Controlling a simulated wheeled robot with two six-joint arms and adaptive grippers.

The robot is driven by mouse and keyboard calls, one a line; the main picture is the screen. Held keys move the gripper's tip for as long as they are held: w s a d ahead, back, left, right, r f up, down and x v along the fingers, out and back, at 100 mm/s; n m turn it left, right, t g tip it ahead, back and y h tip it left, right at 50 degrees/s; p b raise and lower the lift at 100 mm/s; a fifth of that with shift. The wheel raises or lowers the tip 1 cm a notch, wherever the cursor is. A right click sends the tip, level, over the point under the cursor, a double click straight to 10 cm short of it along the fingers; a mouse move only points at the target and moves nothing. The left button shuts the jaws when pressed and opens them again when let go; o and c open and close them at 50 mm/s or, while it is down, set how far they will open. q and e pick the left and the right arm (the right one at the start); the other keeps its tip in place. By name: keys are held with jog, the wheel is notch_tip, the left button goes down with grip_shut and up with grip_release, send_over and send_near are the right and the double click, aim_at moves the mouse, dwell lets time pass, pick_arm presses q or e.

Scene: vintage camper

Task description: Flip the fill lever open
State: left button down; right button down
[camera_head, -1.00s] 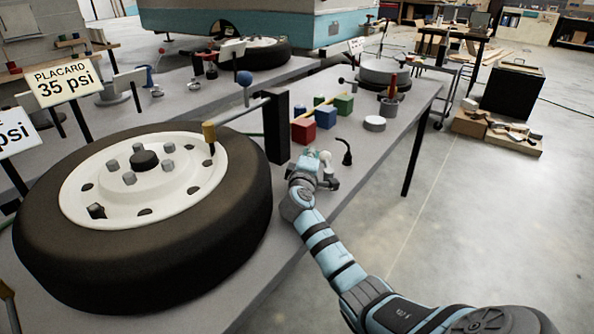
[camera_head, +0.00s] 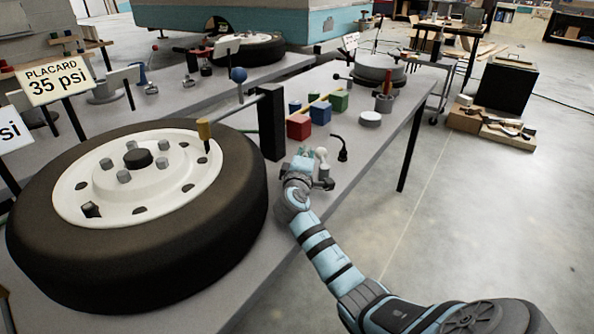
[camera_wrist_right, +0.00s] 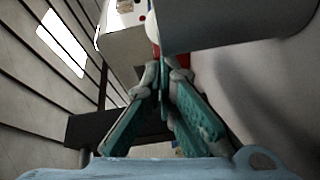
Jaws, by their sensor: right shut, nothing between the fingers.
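A blue ball knob (camera_head: 238,75) on a thin stem stands behind the tire, beside a grey bar (camera_head: 235,107). The bar runs from a black post (camera_head: 271,122) to a yellow tip (camera_head: 204,129) over the wheel. I cannot tell for sure which part is the fill lever. My right gripper (camera_head: 304,158) is over the bench, to the right of and nearer than the post, apart from the blue knob. In the right wrist view its teal fingers (camera_wrist_right: 164,82) are together and empty. My left gripper is out of view.
The big tire (camera_head: 235,190) fills the bench's left part. Red block (camera_head: 299,127), blue block (camera_head: 320,113) and green block (camera_head: 338,101) lie beyond the gripper. A white puck (camera_head: 370,119) and a black hooked piece (camera_head: 342,150) are to its right.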

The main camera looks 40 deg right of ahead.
jog(key=v, duration=1)
jog(key=shift+s, duration=0.25)
